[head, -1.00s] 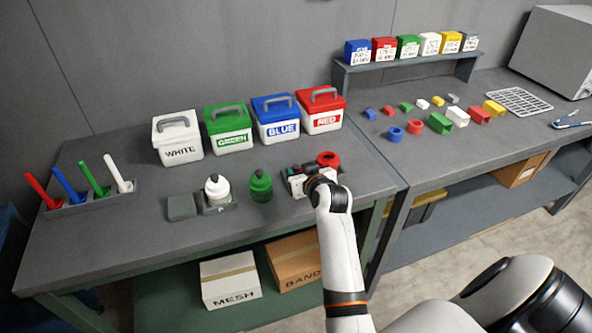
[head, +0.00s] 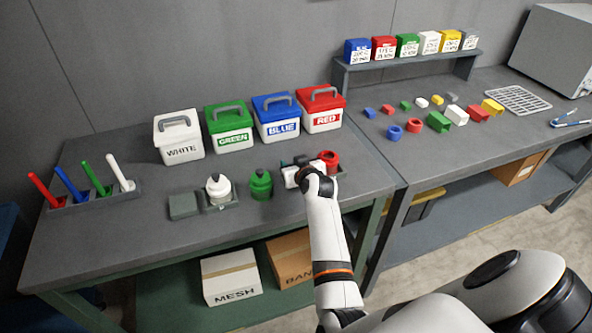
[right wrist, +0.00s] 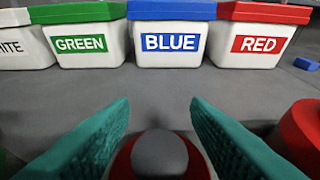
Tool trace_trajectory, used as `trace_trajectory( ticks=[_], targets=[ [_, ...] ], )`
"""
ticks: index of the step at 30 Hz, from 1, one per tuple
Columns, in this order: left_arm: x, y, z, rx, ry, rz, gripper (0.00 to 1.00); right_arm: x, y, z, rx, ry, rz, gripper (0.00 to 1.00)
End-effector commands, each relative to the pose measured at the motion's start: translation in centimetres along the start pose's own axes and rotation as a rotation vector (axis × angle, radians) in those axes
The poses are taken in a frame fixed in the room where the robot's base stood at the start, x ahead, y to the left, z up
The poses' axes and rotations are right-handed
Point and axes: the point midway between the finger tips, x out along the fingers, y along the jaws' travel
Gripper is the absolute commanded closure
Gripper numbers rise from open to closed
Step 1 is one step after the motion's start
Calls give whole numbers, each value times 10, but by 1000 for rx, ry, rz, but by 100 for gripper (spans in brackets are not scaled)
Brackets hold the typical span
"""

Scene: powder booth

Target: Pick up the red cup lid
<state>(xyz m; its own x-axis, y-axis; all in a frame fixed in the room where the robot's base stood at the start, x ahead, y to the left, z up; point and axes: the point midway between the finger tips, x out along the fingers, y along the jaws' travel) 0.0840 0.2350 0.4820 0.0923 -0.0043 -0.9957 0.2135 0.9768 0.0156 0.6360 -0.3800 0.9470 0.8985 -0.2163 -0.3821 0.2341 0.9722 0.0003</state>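In the right wrist view, a red lid with a round grey knob (right wrist: 160,153) shows at the bottom centre, with pale edging beside it. My right gripper (right wrist: 160,104) has its two teal fingers spread, one on each side of the knob, with a gap to it. In the head view my right gripper (head: 294,163) is low over the right part of the left bench and hides the lid. A red cup (head: 328,160) stands just right of the gripper; its side also shows at the right edge of the wrist view (right wrist: 300,135). My left gripper is out of view.
White (head: 178,140), green (head: 229,132), blue (head: 277,118) and red (head: 322,112) boxes stand behind the gripper. A green cup (head: 260,185) and a white cup (head: 218,190) stand to its left. Bare bench lies between gripper and boxes.

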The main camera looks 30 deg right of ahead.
Motion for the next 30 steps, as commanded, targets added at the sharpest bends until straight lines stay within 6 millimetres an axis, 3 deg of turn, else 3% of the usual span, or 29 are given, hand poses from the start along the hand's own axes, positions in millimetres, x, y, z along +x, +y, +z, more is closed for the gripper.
trace_trajectory(
  ticks=[1, 6, 17, 30],
  targets=[
    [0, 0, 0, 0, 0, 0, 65, 0, 0, 0, 0, 0, 0, 66],
    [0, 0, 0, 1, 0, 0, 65, 0, 0, -1, 0, 2, 0, 90],
    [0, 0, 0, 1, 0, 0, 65, -1, 0, 1, -1, 4, 1, 93],
    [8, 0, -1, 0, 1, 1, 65, -30, 0, 73, -1, -3, 0, 93]
  ],
)
